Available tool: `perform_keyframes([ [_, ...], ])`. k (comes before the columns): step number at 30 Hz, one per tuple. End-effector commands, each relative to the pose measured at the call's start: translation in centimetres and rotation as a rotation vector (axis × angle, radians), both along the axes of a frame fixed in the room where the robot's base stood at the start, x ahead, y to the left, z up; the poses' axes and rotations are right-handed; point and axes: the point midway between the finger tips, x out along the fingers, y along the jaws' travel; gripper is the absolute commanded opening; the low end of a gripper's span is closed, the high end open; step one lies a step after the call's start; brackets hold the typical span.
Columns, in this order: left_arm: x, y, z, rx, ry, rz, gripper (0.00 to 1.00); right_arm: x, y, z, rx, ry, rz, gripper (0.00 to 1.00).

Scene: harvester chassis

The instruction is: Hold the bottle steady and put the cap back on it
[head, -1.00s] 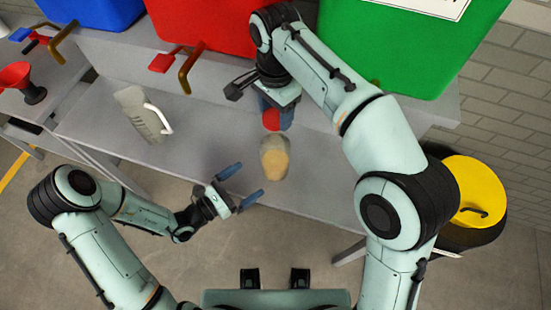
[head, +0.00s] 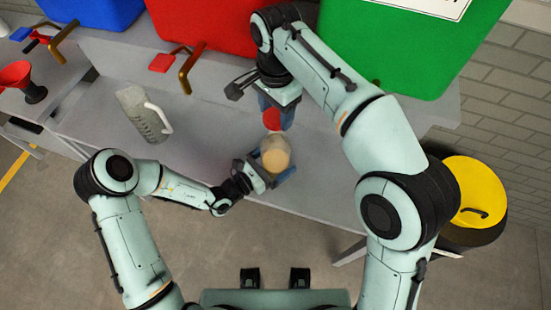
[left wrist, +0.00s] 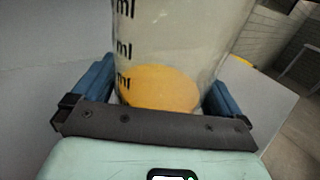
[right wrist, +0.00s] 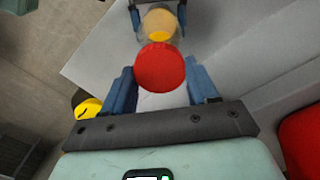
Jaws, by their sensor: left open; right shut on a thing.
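The bottle (head: 275,155) is clear with yellow-orange content and stands near the front edge of the grey table. My left gripper (head: 270,172) is open with its fingers on either side of the bottle. In the left wrist view the bottle (left wrist: 180,50), with its "ml" marks, fills the space between the blue fingers; contact is hard to tell. My right gripper (right wrist: 155,88) is shut on the red cap (right wrist: 160,68), which also shows in the head view (head: 272,119). The cap is held behind the bottle, apart from it. The bottle's mouth is not clearly visible.
A clear jug (head: 143,113) with a white handle stands left on the table (head: 200,125). A red funnel (head: 16,75) is farther left. Blue, red and green containers (head: 410,45) with taps line the back. A yellow-lidded bin (head: 472,185) stands at right.

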Motion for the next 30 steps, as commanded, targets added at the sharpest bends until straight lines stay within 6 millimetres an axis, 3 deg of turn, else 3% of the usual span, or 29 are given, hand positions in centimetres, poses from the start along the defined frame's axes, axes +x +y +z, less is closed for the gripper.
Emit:
perform_keyframes([
  [3, 0.0, 0.0, 0.0, 0.0, 0.0, 0.0, 1.0, 0.0, 0.0, 0.0, 0.0, 0.0, 0.0, 0.31],
  [4, 0.0, 0.0, 0.0, 0.0, 0.0, 0.0, 0.94, 0.0, 0.0, 0.0, 0.0, 0.0, 0.0, 0.31],
  [9, 0.0, 0.0, 0.0, 0.001, -0.001, 0.0, 0.38, 0.0, 0.0, 0.0, 0.0, 0.0, 0.0, 0.31],
  [13, 0.0, 0.0, 0.0, 0.001, -0.001, 0.0, 0.37, 0.0, 0.0, -0.6, -0.001, 0.001, 0.0, 0.31],
  [22, 0.0, 0.0, 0.0, 0.001, -0.001, 0.0, 0.37, 0.0, 0.0, -4.6, -0.003, 0.003, 0.001, 0.31],
  [30, 0.0, 0.1, 0.0, 0.001, -0.001, 0.0, 0.37, 0.0, 0.0, -5.0, -0.001, 0.001, 0.0, 0.3],
])
